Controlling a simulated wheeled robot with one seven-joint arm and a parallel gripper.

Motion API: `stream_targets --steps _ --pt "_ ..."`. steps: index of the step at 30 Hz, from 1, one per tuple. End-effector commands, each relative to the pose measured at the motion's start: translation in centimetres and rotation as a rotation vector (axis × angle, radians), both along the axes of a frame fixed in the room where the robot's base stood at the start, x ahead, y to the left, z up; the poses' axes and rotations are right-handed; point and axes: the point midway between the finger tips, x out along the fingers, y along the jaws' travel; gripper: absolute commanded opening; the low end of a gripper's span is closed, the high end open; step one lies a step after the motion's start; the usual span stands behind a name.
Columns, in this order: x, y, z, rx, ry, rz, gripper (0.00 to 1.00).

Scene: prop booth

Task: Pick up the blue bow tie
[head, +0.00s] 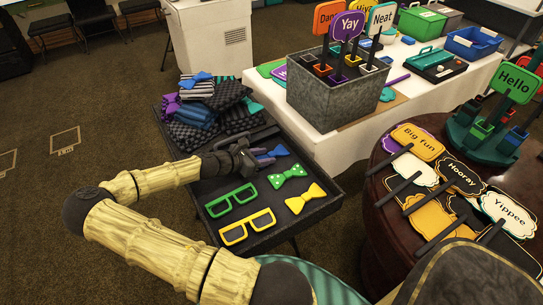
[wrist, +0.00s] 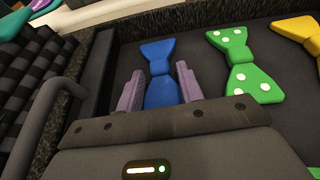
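The blue bow tie (wrist: 158,62) lies in a dark tray (head: 323,205). In the wrist view my gripper (wrist: 158,85) has its two purple-grey fingers apart, one on each side of the bow tie's near half. Small gaps show between the fingers and the tie, so the gripper is open and not clamped. The near end of the tie is hidden behind the gripper body. In the head view my gripper (head: 262,158) is low over the tray, and the blue bow tie (head: 279,151) shows just beyond it.
A green dotted bow tie (head: 287,176) and a yellow one (head: 305,198) lie to the right. Green glasses (head: 231,200) and yellow glasses (head: 247,227) lie nearer. Folded clothes (head: 205,110) fill the tray's far-left part. A round table (head: 380,230) with signs stands right.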

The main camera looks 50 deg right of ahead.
Motion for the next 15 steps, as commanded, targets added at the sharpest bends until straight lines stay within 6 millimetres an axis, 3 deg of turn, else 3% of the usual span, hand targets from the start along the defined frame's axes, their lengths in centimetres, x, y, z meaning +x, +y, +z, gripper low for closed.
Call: stream_targets --steps 4,15 --pt "-0.01 0.04 -0.09 0.001 0.001 0.0 0.11" --pt "-0.02 0.11 -0.11 0.003 0.001 0.0 0.1"
